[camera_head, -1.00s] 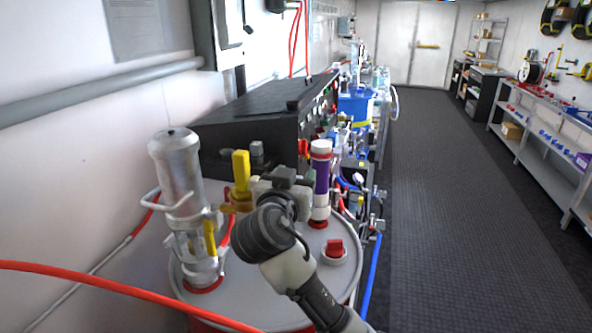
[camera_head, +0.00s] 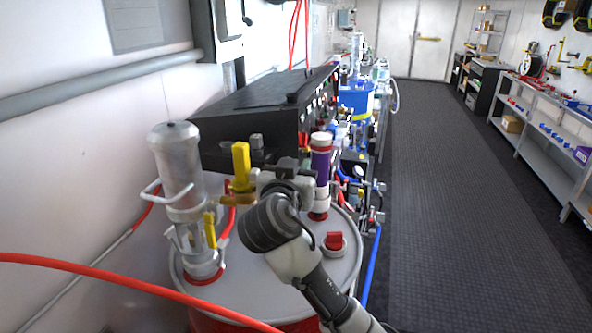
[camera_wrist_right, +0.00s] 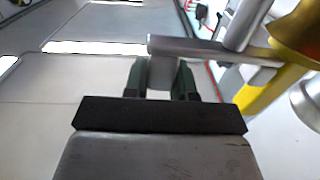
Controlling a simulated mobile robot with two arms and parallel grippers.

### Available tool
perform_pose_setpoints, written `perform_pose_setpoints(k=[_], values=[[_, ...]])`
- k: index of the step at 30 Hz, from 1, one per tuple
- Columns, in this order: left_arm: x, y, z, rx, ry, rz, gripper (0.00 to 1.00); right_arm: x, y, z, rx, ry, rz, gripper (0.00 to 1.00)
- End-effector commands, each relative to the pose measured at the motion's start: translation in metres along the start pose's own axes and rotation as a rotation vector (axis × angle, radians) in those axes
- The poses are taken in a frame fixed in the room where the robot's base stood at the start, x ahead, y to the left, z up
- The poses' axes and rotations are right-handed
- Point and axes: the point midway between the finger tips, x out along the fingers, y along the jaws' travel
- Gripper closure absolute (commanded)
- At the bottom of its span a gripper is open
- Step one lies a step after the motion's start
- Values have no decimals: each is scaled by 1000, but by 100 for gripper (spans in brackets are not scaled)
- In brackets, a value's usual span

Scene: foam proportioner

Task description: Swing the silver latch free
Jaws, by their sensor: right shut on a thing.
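In the right wrist view the silver latch (camera_wrist_right: 200,48) is a flat metal bar running to the right, with a short grey tab hanging from its left end. My right gripper (camera_wrist_right: 162,80) is shut on this tab, with a green finger on each side. In the head view my right arm reaches over the drum, and its wrist hides most of the gripper (camera_head: 283,182). The latch cannot be made out clearly there. A yellow lever (camera_head: 241,166) stands just left of the gripper. My left gripper is not in view.
The drum lid (camera_head: 240,285) lies below my right arm, with a red cap (camera_head: 334,241) on it. A silver cylinder (camera_head: 178,165) stands left, a purple-banded tube (camera_head: 320,165) right. A red hose (camera_head: 100,270) crosses the front. The floor (camera_head: 440,200) at right is clear.

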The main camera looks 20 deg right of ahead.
Motion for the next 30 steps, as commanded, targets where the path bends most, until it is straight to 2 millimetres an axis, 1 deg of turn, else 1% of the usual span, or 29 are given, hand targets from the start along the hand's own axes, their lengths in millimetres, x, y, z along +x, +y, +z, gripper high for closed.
perform_pose_setpoints(k=[5, 10, 24, 30], values=[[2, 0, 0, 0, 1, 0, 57, 5, 1, 1, 3, -1, -95, 98], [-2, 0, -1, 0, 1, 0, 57, 12, 0, -1, 2, -1, -235, 98], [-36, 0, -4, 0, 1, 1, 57, 34, -8, -4, -6, 1, -677, 98], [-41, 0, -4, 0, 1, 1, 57, 40, -15, -1, -8, 3, -857, 98]])
